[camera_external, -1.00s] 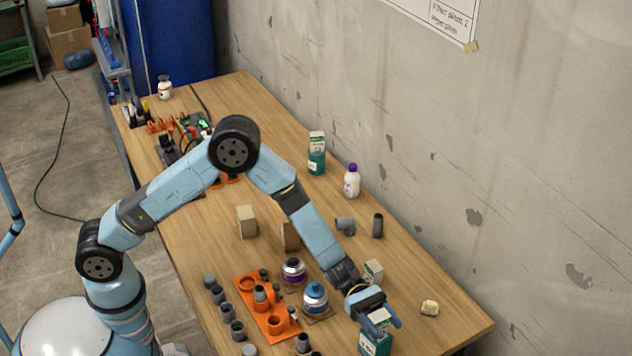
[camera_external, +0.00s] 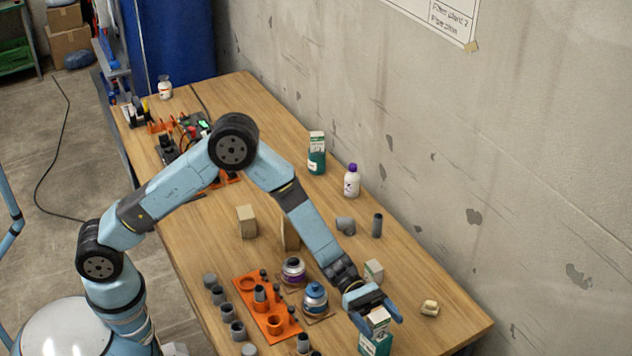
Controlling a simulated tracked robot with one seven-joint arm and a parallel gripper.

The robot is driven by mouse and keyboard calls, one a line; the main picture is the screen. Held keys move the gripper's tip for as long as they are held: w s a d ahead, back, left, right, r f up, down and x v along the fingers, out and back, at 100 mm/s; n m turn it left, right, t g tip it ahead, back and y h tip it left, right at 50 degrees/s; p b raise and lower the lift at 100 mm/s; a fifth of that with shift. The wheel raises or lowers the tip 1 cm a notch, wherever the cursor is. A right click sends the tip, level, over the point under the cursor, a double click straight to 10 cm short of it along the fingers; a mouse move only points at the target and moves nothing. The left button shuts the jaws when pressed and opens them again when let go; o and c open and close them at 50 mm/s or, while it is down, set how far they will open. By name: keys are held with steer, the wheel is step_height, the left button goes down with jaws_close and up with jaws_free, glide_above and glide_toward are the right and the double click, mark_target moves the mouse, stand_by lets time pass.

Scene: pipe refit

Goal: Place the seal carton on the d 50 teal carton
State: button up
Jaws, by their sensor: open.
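A small white-and-green carton (camera_external: 379,317), apparently the seal carton, sits on top of a teal carton (camera_external: 374,344) at the near right of the bench. My gripper (camera_external: 377,311) is open, pointing down, with its fingers on either side of the small carton. The gripper hides part of the small carton, and I cannot tell whether a finger touches it. A similar white-and-green carton (camera_external: 373,271) stands on the bench just behind my gripper. Another teal carton (camera_external: 316,162) with a white-and-green upper part stands farther back near the wall. Size markings are too small to read.
A blue-topped container (camera_external: 315,297) and an orange fitting tray (camera_external: 259,306) are left of my gripper.

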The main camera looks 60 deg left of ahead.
steer(key=a, duration=1)
steer(key=s+a+r+m+g+y, duration=0.3)
steer(key=s+a+r+m+y, duration=0.4)
steer(key=s+a+r+m, duration=0.5)
steer(key=s+a+r+m+t+y, duration=0.2)
steer(key=s+a+r+t+y, duration=0.1)
steer(key=s+a, duration=0.4)
steer(key=s+a+r+m+t+y, duration=0.2)
steer(key=s+a+r+y, duration=0.2)
steer(key=s+a, duration=0.3)
steer(key=s+a+r+m+t+y, duration=0.2)
steer(key=s+a, duration=0.6)
steer(key=a, duration=0.6)
step_height(320, 180, up, 3)
steer(key=shift+a+r+t+y, duration=0.1)
steer(key=shift+a+t+y, duration=0.25)
steer(key=shift+t+y, duration=0.55)
